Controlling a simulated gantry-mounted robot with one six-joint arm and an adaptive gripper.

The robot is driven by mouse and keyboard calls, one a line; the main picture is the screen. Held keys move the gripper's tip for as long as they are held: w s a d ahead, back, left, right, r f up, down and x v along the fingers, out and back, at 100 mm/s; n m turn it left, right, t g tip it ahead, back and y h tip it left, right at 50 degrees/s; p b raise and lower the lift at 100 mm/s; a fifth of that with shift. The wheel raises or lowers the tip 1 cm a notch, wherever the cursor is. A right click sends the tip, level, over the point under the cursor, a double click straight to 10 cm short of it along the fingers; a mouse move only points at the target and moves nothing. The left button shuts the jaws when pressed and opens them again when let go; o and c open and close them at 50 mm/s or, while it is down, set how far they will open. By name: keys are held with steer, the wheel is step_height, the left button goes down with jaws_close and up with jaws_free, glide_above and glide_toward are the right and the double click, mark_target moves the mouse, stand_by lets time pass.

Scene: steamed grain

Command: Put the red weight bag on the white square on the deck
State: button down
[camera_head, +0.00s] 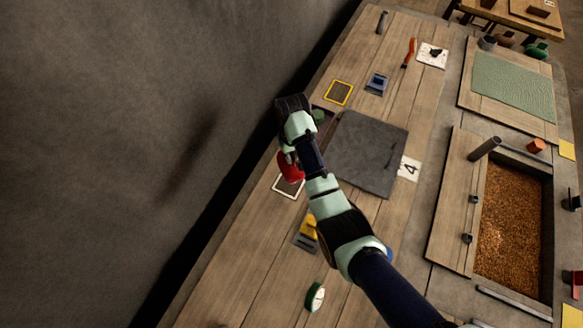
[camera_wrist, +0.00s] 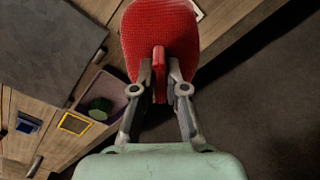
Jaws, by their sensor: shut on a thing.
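The red weight bag (camera_head: 291,170) hangs from my gripper, by the far-left edge of the wooden deck (camera_head: 250,262). In the wrist view the bag (camera_wrist: 158,35) fills the top middle, and my gripper (camera_wrist: 160,88) is shut on its red tab. The white square (camera_head: 287,188) is a white outline with a darker middle, near the deck's left edge. The bag covers its upper part in the head view. In the wrist view only a corner of the square (camera_wrist: 198,12) shows past the bag. I cannot tell the bag's height above the deck.
A dark grey slab (camera_head: 368,152) lies right of my gripper. A tray with a green item (camera_wrist: 100,108) is close by. A grain bin (camera_head: 510,230) is right.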

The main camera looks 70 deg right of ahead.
mark_target(292, 170)
step_height(292, 170, down, 10)
steer(key=b, duration=0.3)
steer(key=shift+f, duration=0.15)
steer(key=shift+f, duration=0.1)
steer(key=c, duration=1.2)
jaws_free()
step_height(292, 170, up, 12)
steer(key=p, duration=0.4)
